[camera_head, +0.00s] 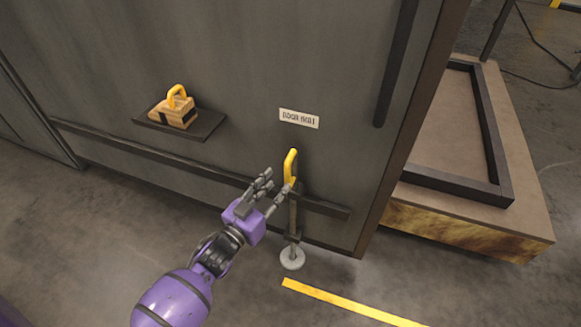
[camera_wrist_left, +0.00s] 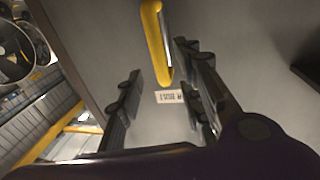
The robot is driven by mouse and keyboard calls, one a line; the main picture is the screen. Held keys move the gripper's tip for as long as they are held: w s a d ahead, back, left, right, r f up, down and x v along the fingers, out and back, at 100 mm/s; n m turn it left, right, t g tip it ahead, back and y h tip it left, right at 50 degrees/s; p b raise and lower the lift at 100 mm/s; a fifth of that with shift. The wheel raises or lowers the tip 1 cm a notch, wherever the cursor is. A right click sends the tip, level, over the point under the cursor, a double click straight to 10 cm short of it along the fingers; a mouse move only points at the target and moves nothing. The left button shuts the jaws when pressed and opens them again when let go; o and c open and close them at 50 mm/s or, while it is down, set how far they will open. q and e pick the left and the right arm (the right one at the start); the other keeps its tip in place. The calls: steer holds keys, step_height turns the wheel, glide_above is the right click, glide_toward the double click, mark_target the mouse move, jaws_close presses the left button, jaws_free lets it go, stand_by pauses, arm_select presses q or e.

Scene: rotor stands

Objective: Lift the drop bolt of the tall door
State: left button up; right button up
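The tall door (camera_head: 240,60) is a grey panel with a dark vertical bar near its right edge. Its drop bolt (camera_head: 293,222) is a dark upright rod low on the door, with a yellow handle (camera_head: 291,165) on top and its foot at a round pale floor plate (camera_head: 292,258). My left gripper (camera_head: 276,186) is open just left of and below the yellow handle. In the left wrist view the yellow handle (camera_wrist_left: 157,42) stands ahead of the spread fingers (camera_wrist_left: 160,85), nearer the right-hand ones. No grip on it shows. My right gripper is not in view.
A small shelf (camera_head: 206,127) on the door holds a wooden block (camera_head: 176,112) with a yellow handle. A label (camera_head: 299,118) sits above the bolt. A low platform with a dark frame (camera_head: 470,188) stands right of the door. A yellow floor line (camera_head: 345,302) runs in front.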

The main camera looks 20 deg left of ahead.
mark_target(286, 175)
arm_select(q)
steer(key=x, duration=0.6)
steer(key=shift+w+d+f, duration=0.1)
steer(key=shift+w+d, duration=0.05)
steer(key=shift+w, duration=0.1)
jaws_close()
